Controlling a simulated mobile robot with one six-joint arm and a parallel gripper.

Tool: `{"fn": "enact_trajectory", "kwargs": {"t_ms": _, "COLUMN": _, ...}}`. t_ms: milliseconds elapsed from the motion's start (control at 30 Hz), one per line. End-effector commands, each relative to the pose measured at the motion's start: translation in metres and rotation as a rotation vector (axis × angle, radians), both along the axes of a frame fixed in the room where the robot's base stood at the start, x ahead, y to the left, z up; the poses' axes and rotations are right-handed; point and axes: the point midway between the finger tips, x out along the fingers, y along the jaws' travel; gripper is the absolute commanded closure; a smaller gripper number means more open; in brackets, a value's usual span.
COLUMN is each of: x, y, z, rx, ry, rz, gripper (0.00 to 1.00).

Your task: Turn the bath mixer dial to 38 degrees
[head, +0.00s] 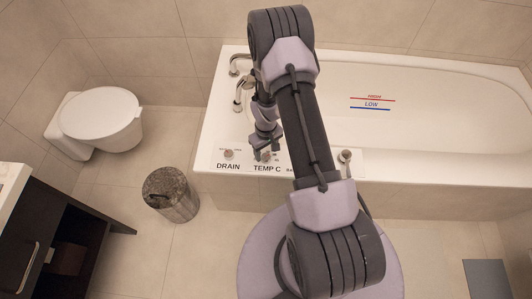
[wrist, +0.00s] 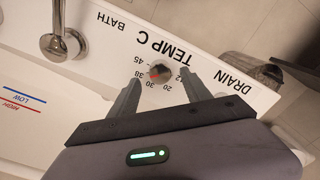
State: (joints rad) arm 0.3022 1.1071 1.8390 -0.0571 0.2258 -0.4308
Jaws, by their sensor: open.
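The mixer dial (wrist: 159,71) is a small silver knob beside the printed "TEMP C" label on the white bath rim. In the wrist view its scale reads upside down, with 20, 30, 38 and 45 legible around it. A small red mark shows at the knob's edge on the 30 and 38 side; the exact reading is too small to tell. My gripper (wrist: 160,82) is open, its two fingers to either side of the dial. Whether they touch it cannot be told. In the head view my gripper (head: 264,146) is over the dial (head: 266,157), partly covering it.
A drain knob (head: 229,154) sits left of the dial. A chrome knob (head: 345,156) stands to the right, by "BATH" in the wrist view (wrist: 66,44). Chrome taps (head: 243,88) rise behind. A bin (head: 171,195) and a toilet (head: 102,120) stand at left.

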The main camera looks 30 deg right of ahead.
Motion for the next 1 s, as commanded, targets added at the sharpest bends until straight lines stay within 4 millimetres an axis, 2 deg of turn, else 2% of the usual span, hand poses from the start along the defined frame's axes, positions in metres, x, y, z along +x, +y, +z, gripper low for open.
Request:
{"fn": "enact_trajectory", "kwargs": {"t_ms": 33, "x": 0.001, "y": 0.0, "z": 0.021, "rx": -0.001, "ry": -0.002, "rz": 0.0, "gripper": 0.43}}
{"fn": "enact_trajectory", "kwargs": {"t_ms": 200, "x": 0.001, "y": 0.0, "z": 0.079, "rx": -0.001, "ry": -0.003, "rz": 0.0, "gripper": 0.43}}
{"fn": "enact_trajectory", "kwargs": {"t_ms": 300, "x": 0.001, "y": 0.0, "z": 0.108, "rx": -0.001, "ry": -0.003, "rz": 0.0, "gripper": 0.43}}
{"fn": "enact_trajectory", "kwargs": {"t_ms": 400, "x": 0.0, "y": 0.0, "z": 0.128, "rx": 0.0, "ry": -0.001, "rz": 0.0, "gripper": 0.43}}
{"fn": "enact_trajectory", "kwargs": {"t_ms": 600, "x": 0.0, "y": 0.0, "z": 0.144, "rx": 0.0, "ry": 0.0, "rz": 0.0, "gripper": 0.43}}
{"fn": "enact_trajectory", "kwargs": {"t_ms": 1000, "x": 0.0, "y": 0.0, "z": 0.143, "rx": 0.0, "ry": 0.0, "rz": 0.0, "gripper": 0.43}}
